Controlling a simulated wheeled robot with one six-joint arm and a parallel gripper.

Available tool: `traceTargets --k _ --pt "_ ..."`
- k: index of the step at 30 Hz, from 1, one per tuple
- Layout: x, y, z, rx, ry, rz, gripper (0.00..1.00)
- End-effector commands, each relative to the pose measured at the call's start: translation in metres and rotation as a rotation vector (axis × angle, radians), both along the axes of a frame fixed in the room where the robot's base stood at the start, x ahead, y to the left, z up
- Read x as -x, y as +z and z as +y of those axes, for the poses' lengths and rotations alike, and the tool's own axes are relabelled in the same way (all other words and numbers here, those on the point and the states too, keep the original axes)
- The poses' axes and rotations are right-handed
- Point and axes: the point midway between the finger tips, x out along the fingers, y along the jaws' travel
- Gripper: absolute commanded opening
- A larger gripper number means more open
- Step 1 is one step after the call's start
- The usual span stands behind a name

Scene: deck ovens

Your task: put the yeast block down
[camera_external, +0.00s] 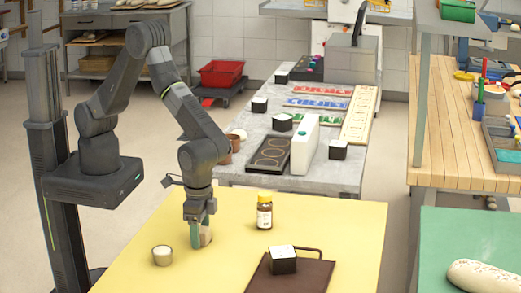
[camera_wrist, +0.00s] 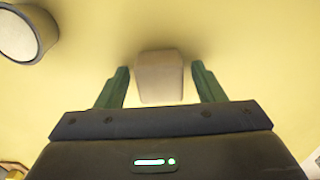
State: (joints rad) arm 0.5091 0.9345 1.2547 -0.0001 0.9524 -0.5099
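The yeast block (camera_wrist: 160,78), a pale beige block with rounded edges, stands on the yellow tabletop (camera_external: 330,220). In the wrist view it sits between the two green fingers of my gripper (camera_wrist: 161,84), with a narrow gap showing on each side. In the external view my gripper (camera_external: 202,232) points straight down at the table, and the block (camera_external: 206,235) shows partly behind a finger. My gripper is open around the block and does not appear to touch it.
A small pale cup (camera_external: 162,256) stands left of my gripper; it also shows in the wrist view (camera_wrist: 18,36). A brown jar with a yellow cap (camera_external: 264,213) stands to the right. A dark brown board (camera_external: 290,276) carries a black-and-white cube (camera_external: 283,260). Yellow surface around the block is clear.

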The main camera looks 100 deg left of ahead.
Motion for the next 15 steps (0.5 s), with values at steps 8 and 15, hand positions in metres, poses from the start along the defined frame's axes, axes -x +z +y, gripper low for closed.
traceTargets --k 8,15 --pt "-0.001 0.011 0.000 0.002 0.000 -0.003 0.62" --pt "-0.001 0.059 -0.001 0.003 0.000 -0.006 0.62"
